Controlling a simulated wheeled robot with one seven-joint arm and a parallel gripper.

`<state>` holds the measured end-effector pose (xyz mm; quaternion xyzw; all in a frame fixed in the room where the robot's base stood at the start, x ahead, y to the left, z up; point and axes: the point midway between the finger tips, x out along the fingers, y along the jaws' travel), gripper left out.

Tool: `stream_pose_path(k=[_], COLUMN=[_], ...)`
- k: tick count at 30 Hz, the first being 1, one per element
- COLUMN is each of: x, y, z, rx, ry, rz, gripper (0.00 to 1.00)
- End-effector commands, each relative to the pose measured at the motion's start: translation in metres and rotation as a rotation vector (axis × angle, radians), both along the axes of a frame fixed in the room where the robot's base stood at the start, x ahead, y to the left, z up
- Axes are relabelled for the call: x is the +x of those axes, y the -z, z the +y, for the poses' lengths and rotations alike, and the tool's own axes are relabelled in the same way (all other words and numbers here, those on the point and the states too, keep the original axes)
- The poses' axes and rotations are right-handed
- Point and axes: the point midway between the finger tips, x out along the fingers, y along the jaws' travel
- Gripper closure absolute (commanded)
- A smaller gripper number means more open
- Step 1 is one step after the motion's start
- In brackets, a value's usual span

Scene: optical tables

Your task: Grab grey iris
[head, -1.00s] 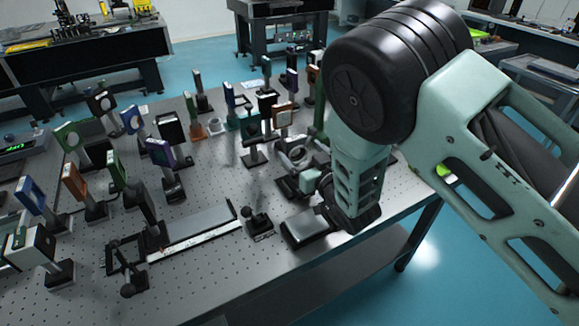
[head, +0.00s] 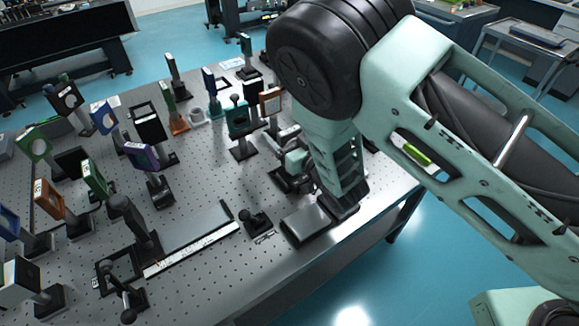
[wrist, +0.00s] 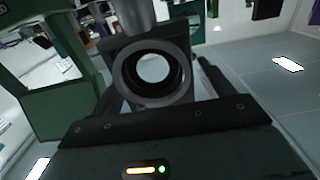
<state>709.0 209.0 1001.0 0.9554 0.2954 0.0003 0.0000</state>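In the wrist view, a grey ring-shaped iris (wrist: 152,80) faces the camera, its round opening bright. A dark square part and a grey post show behind and above it. My gripper (wrist: 158,85) is in front of the iris, with dark fingers to its left and right. A gap shows between the ring and the right finger, so the fingers look open. In the head view, my gripper (head: 286,165) is low among the mounts near the table's front right edge. The iris there is mostly hidden by my wrist, and contact cannot be made out.
Several post-mounted optics stand on the perforated table (head: 205,165), including a teal one (head: 238,118) and an orange-framed one (head: 270,100) close behind my wrist. A flat black box (head: 306,223) and a short black post (head: 256,220) lie in front. Open floor is to the right.

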Motion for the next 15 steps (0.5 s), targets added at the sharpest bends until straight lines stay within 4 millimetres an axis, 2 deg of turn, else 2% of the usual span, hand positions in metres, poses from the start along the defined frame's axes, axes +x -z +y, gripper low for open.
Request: stream_pose_path(k=[1, 8, 15], x=[0.0001, 0.0001, 0.0006], y=[0.0000, 0.0000, -0.0015], z=[0.0001, 0.0001, 0.0003], rx=[0.000, 0.000, 0.002], ry=[0.000, 0.000, 0.000], rz=[0.000, 0.000, -0.002], gripper=[0.36, 1.00, 1.00])
